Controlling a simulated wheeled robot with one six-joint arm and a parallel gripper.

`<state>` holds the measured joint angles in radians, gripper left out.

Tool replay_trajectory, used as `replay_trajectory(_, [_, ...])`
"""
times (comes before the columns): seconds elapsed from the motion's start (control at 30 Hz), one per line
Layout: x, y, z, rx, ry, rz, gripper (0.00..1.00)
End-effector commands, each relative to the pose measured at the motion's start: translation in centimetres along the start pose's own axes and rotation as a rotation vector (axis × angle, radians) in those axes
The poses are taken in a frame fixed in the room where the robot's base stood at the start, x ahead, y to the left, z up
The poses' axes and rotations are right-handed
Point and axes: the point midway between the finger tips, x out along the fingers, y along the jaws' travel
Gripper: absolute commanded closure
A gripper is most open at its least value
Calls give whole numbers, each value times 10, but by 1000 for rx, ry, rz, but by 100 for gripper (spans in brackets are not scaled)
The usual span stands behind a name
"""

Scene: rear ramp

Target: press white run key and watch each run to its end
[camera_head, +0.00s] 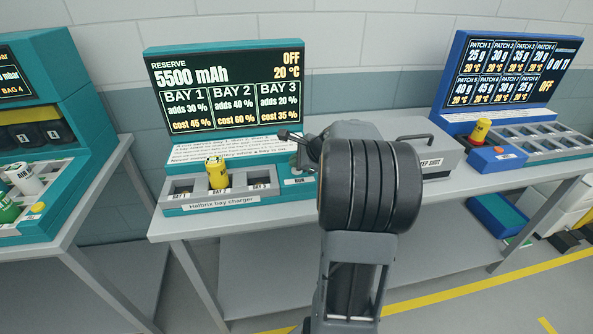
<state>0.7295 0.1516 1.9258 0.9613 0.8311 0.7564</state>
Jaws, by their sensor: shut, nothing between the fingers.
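The teal bay charger (225,201) stands on the middle table. Its screen (228,88) reads reserve 5500 mAh, OFF, 20 °C, with add and cost figures for Bay 1, Bay 2 and Bay 3. A yellow cell (216,173) stands in the middle bay; the bays on either side look empty. My gripper (284,135) is shut and empty, above the charger's right end in the picture. I cannot make out the white run key; a small label (298,181) shows below my gripper, and my arm covers part of that area.
A grey box (425,140) with a partly hidden label stands right of the charger, behind my arm. A blue patch station (490,153) with a red-and-yellow item is at far right. Another teal station (62,180) with cans is at left.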

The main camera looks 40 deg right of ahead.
Motion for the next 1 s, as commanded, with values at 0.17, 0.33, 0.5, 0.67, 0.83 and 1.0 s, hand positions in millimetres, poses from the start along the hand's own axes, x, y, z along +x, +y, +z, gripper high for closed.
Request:
replay_trajectory(0.17, [0, 0, 0, 0, 0, 0, 100])
replay_trajectory(0.33, [0, 0, 0, 0, 0, 0, 100])
replay_trajectory(0.5, [2, 1, -1, 0, 0, 0, 100])
replay_trajectory(0.67, [3, 2, -2, 0, 0, 0, 100])
replay_trajectory(0.83, [4, 3, -3, 0, 0, 0, 100])
replay_trajectory(1.0, [6, 4, -4, 0, 0, 0, 100])
